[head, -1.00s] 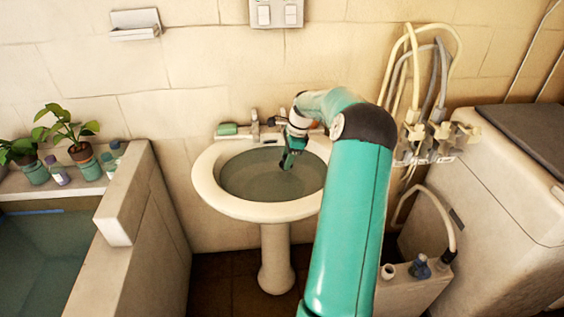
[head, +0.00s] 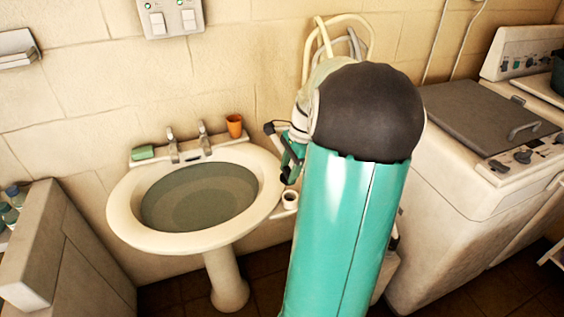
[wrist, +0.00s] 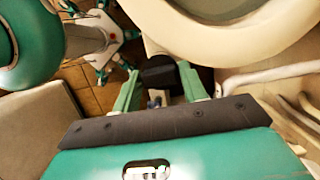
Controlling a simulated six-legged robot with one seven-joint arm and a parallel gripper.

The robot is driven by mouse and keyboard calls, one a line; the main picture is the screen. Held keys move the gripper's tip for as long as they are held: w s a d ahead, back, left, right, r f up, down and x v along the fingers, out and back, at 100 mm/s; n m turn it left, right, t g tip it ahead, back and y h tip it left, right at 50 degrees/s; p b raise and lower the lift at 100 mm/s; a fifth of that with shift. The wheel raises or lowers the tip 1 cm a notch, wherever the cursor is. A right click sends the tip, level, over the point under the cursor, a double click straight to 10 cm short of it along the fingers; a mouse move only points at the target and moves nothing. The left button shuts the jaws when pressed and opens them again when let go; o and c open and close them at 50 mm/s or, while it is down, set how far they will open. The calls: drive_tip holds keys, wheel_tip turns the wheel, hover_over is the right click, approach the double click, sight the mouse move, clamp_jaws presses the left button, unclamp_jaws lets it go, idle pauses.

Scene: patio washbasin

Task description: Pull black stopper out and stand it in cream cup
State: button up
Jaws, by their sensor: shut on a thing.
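My gripper (head: 290,160) is to the right of the washbasin, partly hidden by my arm in the head view. In the wrist view my gripper (wrist: 160,70) is shut on a dark block-like thing, the black stopper (wrist: 158,76), held between its two green fingers. A small round cream cup (head: 290,199) with a dark opening stands upright just below my gripper in the head view, beside the basin's right rim. I cannot tell the height gap between stopper and cup.
The white washbasin (head: 122,208) holds grey-green water. Green soap (head: 143,153), two taps (head: 204,139) and an orange tumbler (head: 234,126) are along its back. A washing machine (head: 447,200) stands at the right, and hoses (head: 318,42) hang on the wall.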

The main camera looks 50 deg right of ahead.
drive_tip(key=shift+s+d+f, duration=0.15)
drive_tip(key=shift+s+d, duration=0.1)
drive_tip(key=shift+d, duration=0.3)
drive_tip(key=shift+s+a, duration=0.15)
drive_tip(key=shift+s, duration=0.05)
drive_tip(key=shift+a+f, duration=0.1)
drive_tip(key=shift+a, duration=0.2)
drive_tip(key=shift+f, duration=2.7)
drive_tip(key=shift+w+d+f, duration=0.1)
drive_tip(key=shift+f, duration=0.45)
drive_tip(key=o, duration=0.7)
